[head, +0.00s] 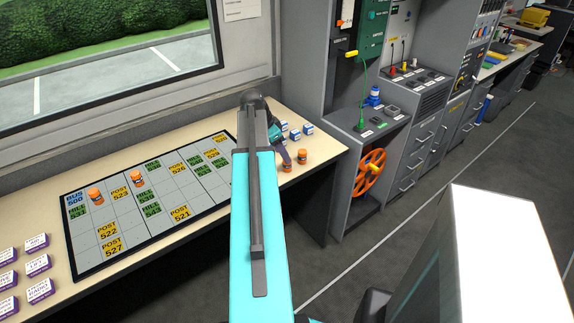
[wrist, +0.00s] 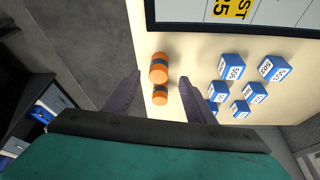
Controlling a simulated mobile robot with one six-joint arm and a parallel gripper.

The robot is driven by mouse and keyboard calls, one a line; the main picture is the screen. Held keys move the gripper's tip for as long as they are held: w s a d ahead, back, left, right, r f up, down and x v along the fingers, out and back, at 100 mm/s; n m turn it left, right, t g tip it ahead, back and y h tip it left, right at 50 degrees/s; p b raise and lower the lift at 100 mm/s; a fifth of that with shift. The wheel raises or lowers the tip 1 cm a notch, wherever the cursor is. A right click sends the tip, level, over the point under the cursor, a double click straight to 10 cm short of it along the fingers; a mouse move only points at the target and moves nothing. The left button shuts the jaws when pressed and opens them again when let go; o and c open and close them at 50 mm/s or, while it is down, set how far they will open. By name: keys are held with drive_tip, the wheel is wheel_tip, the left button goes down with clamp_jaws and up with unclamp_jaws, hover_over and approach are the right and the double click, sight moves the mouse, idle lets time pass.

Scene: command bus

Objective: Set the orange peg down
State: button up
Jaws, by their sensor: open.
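Two orange pegs with dark bands stand on the table right of the board: one (head: 302,157) and another (head: 287,167). In the wrist view, the two pegs (wrist: 159,68) (wrist: 160,94) appear in the space between the fingers. My gripper (wrist: 158,77) is open, and neither finger visibly touches a peg. In the head view my gripper (head: 281,148) is just beside these pegs, partly hidden by my arm. Two more orange pegs, one (head: 96,196) and another (head: 137,179), stand on the board (head: 160,233). Which peg the task means I cannot tell.
Several blue-and-white blocks (wrist: 232,68) stand close to the right finger in the wrist view. White-and-purple blocks (head: 38,265) sit at the table's left end. A grey cabinet with an orange handwheel (head: 370,168) stands to the right. The table's front edge is near the pegs.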

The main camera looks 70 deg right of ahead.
drive_tip(key=shift+s+d+f, duration=0.15)
drive_tip(key=shift+f, duration=0.45)
drive_tip(key=shift+f, duration=0.1)
drive_tip(key=shift+p+x, duration=1)
drive_tip(key=shift+x, duration=1.5)
drive_tip(key=c, duration=1.2)
drive_tip(key=shift+c, duration=0.3)
